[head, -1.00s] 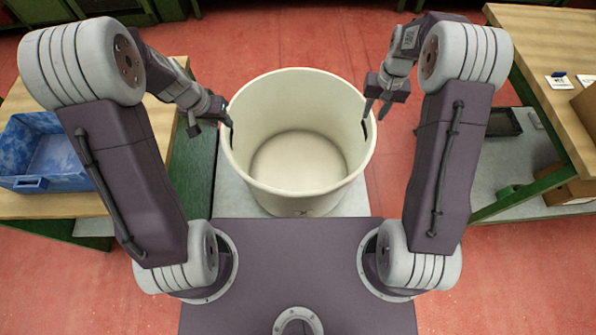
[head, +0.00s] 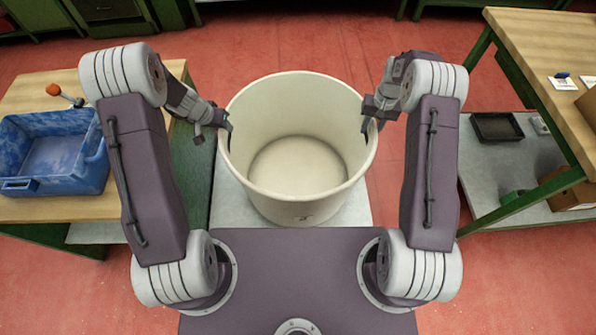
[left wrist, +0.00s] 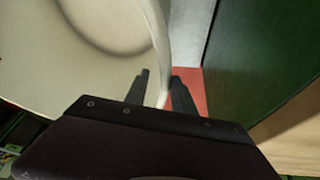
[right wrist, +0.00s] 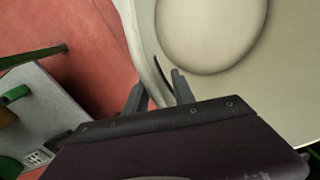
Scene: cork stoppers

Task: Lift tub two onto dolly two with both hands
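A large cream tub (head: 297,205) stands upright in front of me, empty inside. A small dark mark on its front is too small to read. My left gripper (head: 228,127) is at the tub's left rim; in the left wrist view its fingers (left wrist: 160,88) stand apart, one on each side of the tub wall (left wrist: 158,40). My right gripper (head: 368,124) is at the right rim; in the right wrist view its fingers (right wrist: 157,92) also stand apart astride the wall (right wrist: 137,35). A dark slot shows in the wall there. I cannot pick out a dolly.
The tub stands on a pale grey surface (head: 228,200). A wooden bench (head: 40,208) at left holds a blue crate (head: 20,188) and an orange-ended tool (head: 54,89). A wooden table (head: 525,50) at right has a lower shelf with a dark tray (head: 497,127). Red floor lies open behind the tub.

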